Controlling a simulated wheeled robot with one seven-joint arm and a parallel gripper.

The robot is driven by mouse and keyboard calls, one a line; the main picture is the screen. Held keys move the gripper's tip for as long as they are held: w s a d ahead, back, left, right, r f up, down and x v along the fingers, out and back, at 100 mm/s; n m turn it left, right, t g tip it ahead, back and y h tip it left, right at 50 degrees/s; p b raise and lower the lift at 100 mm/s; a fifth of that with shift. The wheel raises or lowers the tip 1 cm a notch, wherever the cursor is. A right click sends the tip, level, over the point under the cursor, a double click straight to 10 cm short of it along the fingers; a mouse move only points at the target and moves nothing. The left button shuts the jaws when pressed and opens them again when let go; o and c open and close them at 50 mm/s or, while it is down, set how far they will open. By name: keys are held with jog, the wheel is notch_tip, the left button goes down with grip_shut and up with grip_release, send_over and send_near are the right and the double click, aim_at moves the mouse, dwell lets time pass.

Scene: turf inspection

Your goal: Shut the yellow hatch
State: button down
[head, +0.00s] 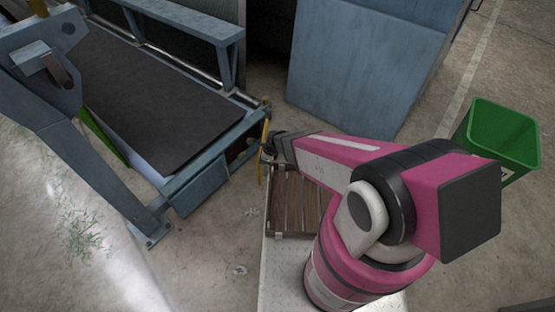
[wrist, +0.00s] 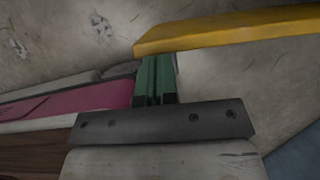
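The yellow hatch (head: 264,150) shows in the head view as a thin strip, seen nearly edge-on. It stands out at the near right end of the blue-grey conveyor frame (head: 205,188). In the wrist view it is a yellow panel (wrist: 235,31) across the top right. My gripper (head: 268,147) is close beside the hatch in the head view, its fingers hardly visible there. In the wrist view its green fingers (wrist: 156,57) are together with nothing seen between them. Their tips are at the panel's lower edge; I cannot tell whether they touch it.
The conveyor's dark belt (head: 150,95) lies left. A large blue cabinet (head: 365,60) stands behind my arm. A green bin (head: 500,135) is at the right. A slatted wooden crate (head: 296,203) lies below my forearm. Concrete floor (head: 225,250) is open in front of the conveyor.

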jog(key=w+a+m, duration=0.2)
jog(key=w+a, duration=0.1)
jog(key=a, duration=1)
jog(key=shift+a+t, duration=0.25)
jog(key=shift+t, duration=0.05)
jog(key=shift+w, duration=0.1)
